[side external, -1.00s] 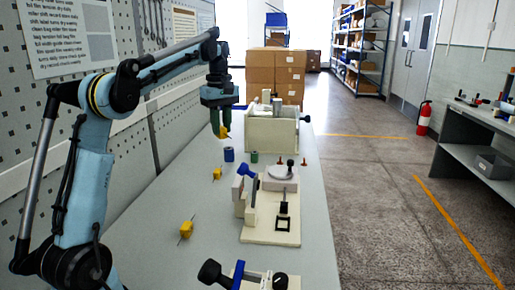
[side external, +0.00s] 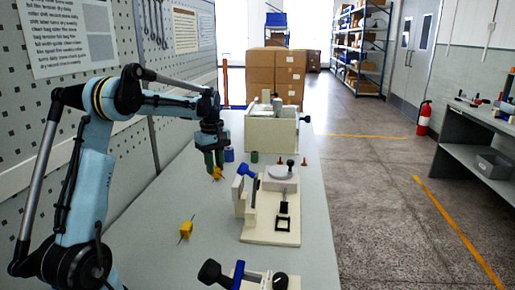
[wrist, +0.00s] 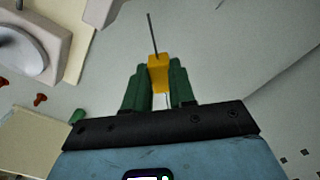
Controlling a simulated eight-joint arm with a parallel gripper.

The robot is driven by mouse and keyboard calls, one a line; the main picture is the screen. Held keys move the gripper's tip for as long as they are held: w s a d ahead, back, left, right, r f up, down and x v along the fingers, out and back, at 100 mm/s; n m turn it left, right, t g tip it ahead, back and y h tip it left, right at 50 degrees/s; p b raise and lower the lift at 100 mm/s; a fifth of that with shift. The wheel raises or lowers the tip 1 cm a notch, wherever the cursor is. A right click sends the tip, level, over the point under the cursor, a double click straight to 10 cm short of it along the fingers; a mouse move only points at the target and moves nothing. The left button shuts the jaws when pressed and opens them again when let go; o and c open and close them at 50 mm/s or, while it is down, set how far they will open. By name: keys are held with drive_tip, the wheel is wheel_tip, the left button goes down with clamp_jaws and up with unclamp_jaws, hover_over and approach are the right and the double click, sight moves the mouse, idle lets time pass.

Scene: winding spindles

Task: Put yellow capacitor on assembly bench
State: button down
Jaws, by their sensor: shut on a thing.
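My gripper (side external: 214,167) has green fingers and is low over the left side of the grey assembly bench (side external: 150,255). In the wrist view my gripper (wrist: 157,88) is shut on a yellow capacitor (wrist: 158,70) with a thin wire lead pointing away. In the side view a yellow capacitor (side external: 217,173) shows at the fingertips; I cannot tell whether the held one touches the bench there. Another yellow capacitor (side external: 186,230) lies on the bench nearer the camera, apart from the gripper.
A cream winding fixture (side external: 265,232) with a blue-handled lever stands right of my gripper. A blue cylinder (side external: 229,155) and a green cylinder (side external: 254,157) stand behind. A cream box-like fixture (side external: 272,135) is farther back. The bench's left front is mostly clear.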

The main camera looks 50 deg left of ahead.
wheel_tip(320, 180, down, 10)
drive_tip(key=shift+r, duration=0.1)
idle(0.4)
drive_tip(key=c, duration=0.9)
unclamp_jaws()
drive_tip(key=shift+c, duration=0.2)
wheel_tip(320, 180, up, 12)
